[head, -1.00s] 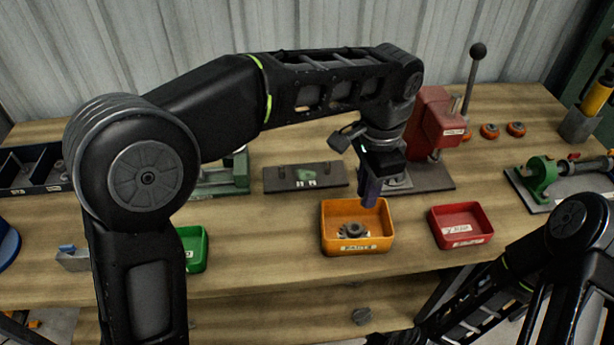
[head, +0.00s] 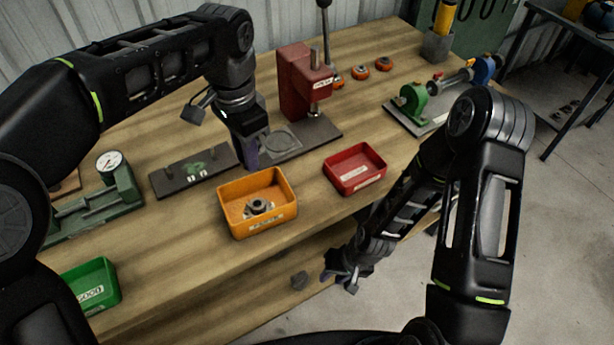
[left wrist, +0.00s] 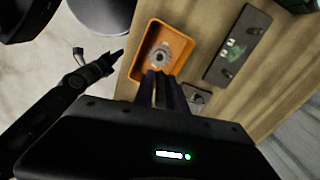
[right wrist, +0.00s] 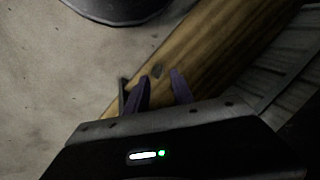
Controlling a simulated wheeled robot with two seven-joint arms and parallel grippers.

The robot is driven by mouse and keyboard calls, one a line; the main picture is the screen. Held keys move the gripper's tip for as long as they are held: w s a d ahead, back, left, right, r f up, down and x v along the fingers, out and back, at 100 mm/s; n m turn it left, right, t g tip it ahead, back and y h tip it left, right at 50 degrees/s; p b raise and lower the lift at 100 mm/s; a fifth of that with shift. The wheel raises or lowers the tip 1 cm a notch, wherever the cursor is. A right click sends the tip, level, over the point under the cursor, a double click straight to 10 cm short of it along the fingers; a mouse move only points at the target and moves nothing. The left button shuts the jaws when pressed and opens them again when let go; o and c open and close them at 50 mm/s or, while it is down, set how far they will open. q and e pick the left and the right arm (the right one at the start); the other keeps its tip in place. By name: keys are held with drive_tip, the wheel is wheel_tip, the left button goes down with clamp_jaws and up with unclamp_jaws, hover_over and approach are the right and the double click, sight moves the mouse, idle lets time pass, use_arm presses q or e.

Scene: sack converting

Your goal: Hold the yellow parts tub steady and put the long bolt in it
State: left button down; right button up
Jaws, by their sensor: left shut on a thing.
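The yellow parts tub (head: 231,224), orange-yellow with a white label, stands on the bench with a dark ring-like part (head: 258,206) inside. My left gripper (head: 251,165) points down at its far rim, shut on that rim as far as I can see; the left wrist view shows its fingers (left wrist: 163,85) together at the tub edge (left wrist: 137,65). My right gripper (head: 338,284) is low, in front of the bench edge. In the right wrist view its fingers (right wrist: 160,92) stand apart with nothing seen between them. I cannot make out the long bolt for certain.
A small dark lump (head: 300,280) lies on the lower wooden shelf (head: 235,305). A red tub (head: 355,168) stands right of the yellow one, a green tub (head: 92,287) at front left. A red press (head: 300,85) and a dark plate (head: 193,172) stand behind.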

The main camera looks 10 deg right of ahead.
drive_tip(key=w+d+r+m+h, duration=0.1)
drive_tip(key=w+d+r, duration=0.2)
drive_tip(key=d, duration=0.5)
drive_tip(key=w+d+r+m, duration=0.1)
drive_tip(key=w+d+r, duration=0.1)
drive_tip(key=w+d, duration=0.35)
drive_tip(key=d+r+m, duration=0.4)
drive_tip(key=d+r, duration=1.1)
drive_tip(key=d, duration=0.1)
drive_tip(key=a+r+m+y, duration=0.2)
drive_tip(key=a+r+m, duration=0.1)
drive_tip(key=r, duration=0.7)
drive_tip(key=m+g+y, duration=0.4)
drive_tip(key=y, duration=0.5)
approach(270, 212)
drive_tip(key=shift+w+d+r, duration=0.2)
drive_tip(key=shift+w+r, duration=0.05)
drive_tip(key=x, duration=1.2)
drive_tip(key=shift+s+d+f, duration=0.1)
drive_tip(key=shift+s+f, duration=0.05)
